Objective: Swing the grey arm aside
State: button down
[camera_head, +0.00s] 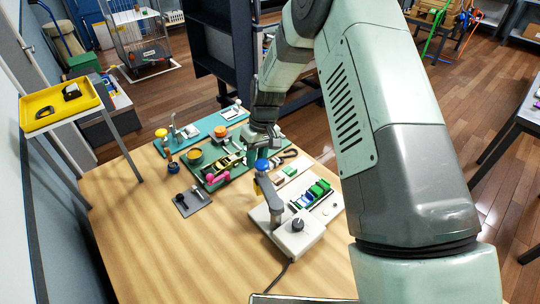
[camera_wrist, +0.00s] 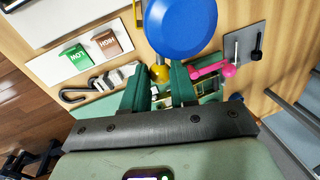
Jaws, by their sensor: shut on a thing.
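The grey arm (camera_head: 270,196) rises from a white base (camera_head: 296,240) in the head view and has a large blue knob (camera_head: 261,165) at its top. The blue knob fills the top middle of the wrist view (camera_wrist: 182,27). A small yellow knob (camera_head: 257,187) shows at the arm's left side; in the wrist view it lies between my fingertips (camera_wrist: 160,73). My gripper (camera_wrist: 158,80) is shut on the grey arm, seemingly at this yellow knob, with a gap between its two green fingers. The blue knob partly hides the contact.
A green board (camera_head: 213,182) with a pink piece (camera_head: 218,179) lies behind and left. The table's left front (camera_head: 150,250) is clear.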

jog(key=shift+s+a+n, duration=0.45)
jog(key=shift+a+n, duration=0.15)
jog(key=shift+a, duration=0.15)
jog(key=shift+s+a+n, duration=0.45)
jog(key=shift+a+n, duration=0.15)
jog(key=shift+a, duration=0.15)
jog(key=c, duration=0.9)
grip_release()
jog(key=r, duration=0.3)
jog(key=w+d+r, duration=0.1)
jog(key=r, duration=0.6)
jog(key=shift+w+d+r, duration=0.15)
jog(key=shift+w+r, duration=0.15)
jog(key=shift+r, duration=0.05)
